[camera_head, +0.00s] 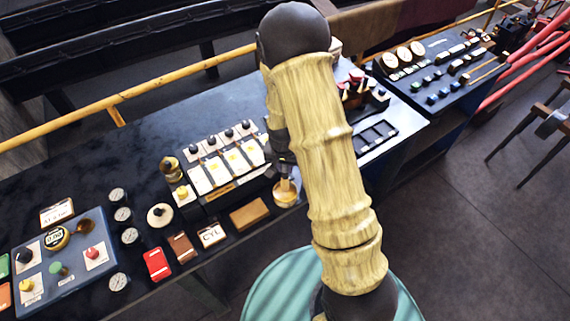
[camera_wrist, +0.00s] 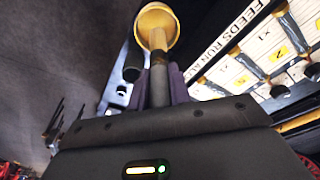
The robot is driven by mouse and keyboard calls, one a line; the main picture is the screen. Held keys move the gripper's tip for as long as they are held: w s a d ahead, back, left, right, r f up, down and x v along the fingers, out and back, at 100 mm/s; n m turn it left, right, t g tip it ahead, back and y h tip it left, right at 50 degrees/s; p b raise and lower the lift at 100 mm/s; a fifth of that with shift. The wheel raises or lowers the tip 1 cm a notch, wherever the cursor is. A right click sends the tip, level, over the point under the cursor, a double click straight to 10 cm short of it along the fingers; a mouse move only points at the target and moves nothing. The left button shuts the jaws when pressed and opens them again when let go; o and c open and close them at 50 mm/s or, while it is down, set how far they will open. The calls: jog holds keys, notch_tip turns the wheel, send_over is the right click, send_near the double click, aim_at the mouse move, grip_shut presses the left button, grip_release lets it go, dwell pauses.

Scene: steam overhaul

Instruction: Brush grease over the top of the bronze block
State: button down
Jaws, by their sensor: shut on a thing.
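My gripper (camera_head: 283,160) is partly hidden behind my arm in the head view. In the wrist view its fingers (camera_wrist: 161,86) are shut on the dark handle of a brush (camera_wrist: 158,78). The brush points down, and its pale end is at a round yellowish grease pot (camera_head: 285,199). The pot also shows in the wrist view (camera_wrist: 150,14), with the brush end over or in it; contact with grease cannot be made out. The bronze block (camera_head: 249,215) lies flat on the bench, just left of the pot, its top bare to view.
A rack (camera_head: 225,170) of white-faced levers stands behind the block and pot. A CYL card (camera_head: 211,235), a brown block (camera_head: 182,247) and a red box (camera_head: 157,264) lie to the left. A railing (camera_head: 130,97) runs behind the dark bench (camera_head: 80,190).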

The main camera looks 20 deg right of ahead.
aim_at(286, 173)
jog(key=shift+f+b, duration=0.4)
jog(key=shift+f, duration=0.6)
jog(key=shift+f+b, duration=0.4)
jog(key=shift+f, duration=0.1)
dwell(0.6)
jog(key=shift+s+f, duration=0.1)
jog(key=shift+s, duration=0.05)
dwell(1.2)
jog(key=shift+r+p, duration=2.4)
jog(key=shift+r, duration=1.2)
jog(key=shift+a+f, duration=0.1)
